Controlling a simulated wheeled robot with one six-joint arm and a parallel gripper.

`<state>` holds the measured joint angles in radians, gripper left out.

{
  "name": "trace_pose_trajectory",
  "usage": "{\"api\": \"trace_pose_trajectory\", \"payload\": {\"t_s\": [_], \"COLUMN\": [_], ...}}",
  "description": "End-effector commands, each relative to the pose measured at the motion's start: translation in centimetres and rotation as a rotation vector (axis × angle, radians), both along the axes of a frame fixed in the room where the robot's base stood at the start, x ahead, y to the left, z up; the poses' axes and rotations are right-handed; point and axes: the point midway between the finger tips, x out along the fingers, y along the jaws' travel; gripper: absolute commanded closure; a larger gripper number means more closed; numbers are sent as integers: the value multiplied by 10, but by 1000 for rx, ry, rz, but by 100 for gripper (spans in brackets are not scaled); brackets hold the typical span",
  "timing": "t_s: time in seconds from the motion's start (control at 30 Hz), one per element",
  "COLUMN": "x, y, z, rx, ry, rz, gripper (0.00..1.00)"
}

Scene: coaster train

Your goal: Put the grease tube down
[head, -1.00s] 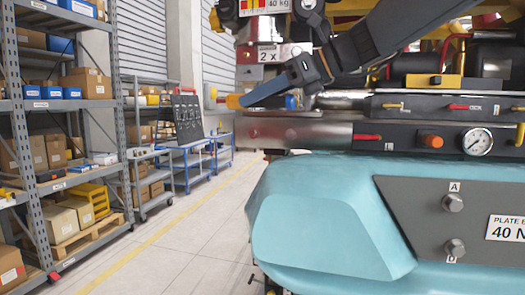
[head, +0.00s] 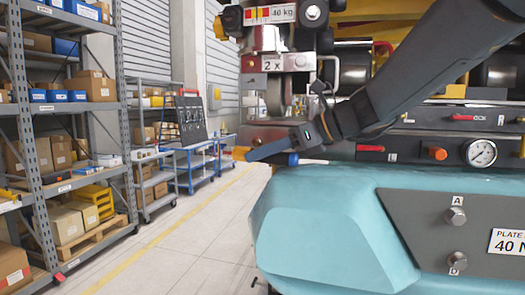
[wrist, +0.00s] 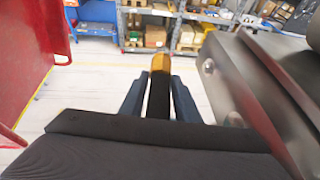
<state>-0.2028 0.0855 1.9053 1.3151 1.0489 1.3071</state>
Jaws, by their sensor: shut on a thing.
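My gripper (head: 262,151) is shut on the grease tube, just above the teal cover's upper left end in the head view. The tube's orange end (head: 239,153) sticks out left of the blue fingers. A blue piece with a pale thin tip (head: 293,159) shows on the right side of the fingers and seems to be the tube's other end. In the wrist view the tube (wrist: 160,62) stands between the two fingers (wrist: 158,98), yellow-orange at its far end and dark nearer me.
The teal cover (head: 330,225) with a grey plate (head: 425,225) lies below. Machinery with a gauge (head: 481,153) and red levers is behind. In the wrist view a red panel (wrist: 30,60) is left and grey metal (wrist: 240,80) right. Shelves (head: 60,130) stand beyond a clear floor.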

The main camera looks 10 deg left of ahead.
Motion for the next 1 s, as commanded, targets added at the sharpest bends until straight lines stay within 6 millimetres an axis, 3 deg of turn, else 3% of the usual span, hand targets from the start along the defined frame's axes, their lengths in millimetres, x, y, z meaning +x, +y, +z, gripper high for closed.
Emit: {"api": "trace_pose_trajectory", "payload": {"t_s": [0.3, 0.33, 0.43, 0.8, 1.0], "x": [0, 0, 0, 0, -4], "y": [0, 0, 0, 0, -29], "z": [-4, -4, -3, 3, 12], "rx": [1, 0, 0, 1, 1], "ry": [-1, 0, 0, -1, -5], "rz": [-1, 0, 0, -1, -5], "gripper": [100, 66, 52, 52, 52]}}
